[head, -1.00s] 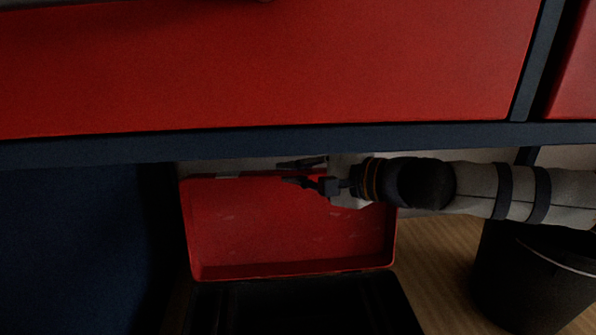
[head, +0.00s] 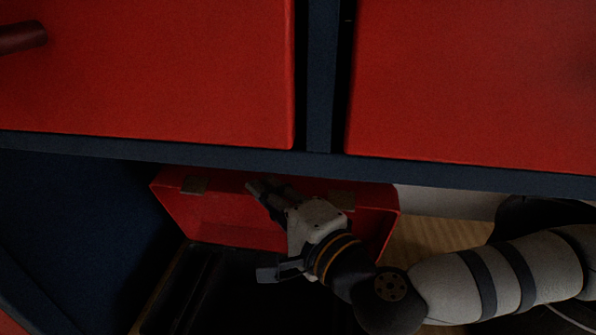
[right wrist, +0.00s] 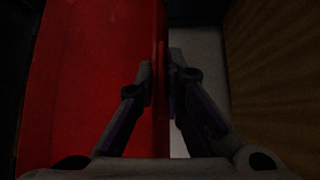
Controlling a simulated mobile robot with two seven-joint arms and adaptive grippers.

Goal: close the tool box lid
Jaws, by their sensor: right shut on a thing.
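The tool box has a red lid (head: 220,218), raised and tilted over the open box, with two metal latches (head: 195,184) near its free edge. The dark inside of the tool box (head: 225,290) shows below it. My right gripper (head: 263,190) is shut on the lid's free edge between the latches. In the right wrist view the fingers (right wrist: 163,80) clasp the red lid rim (right wrist: 160,110) from both sides. My right arm hides part of the lid and box. My left gripper is not in view.
Red drawer fronts (head: 450,80) and a dark blue frame rail (head: 240,164) hang close above the lid. A dark blue panel (head: 70,225) stands at the left. A strip of wooden floor (head: 430,240) shows at the right. A black bin (head: 545,213) is partly hidden behind my arm.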

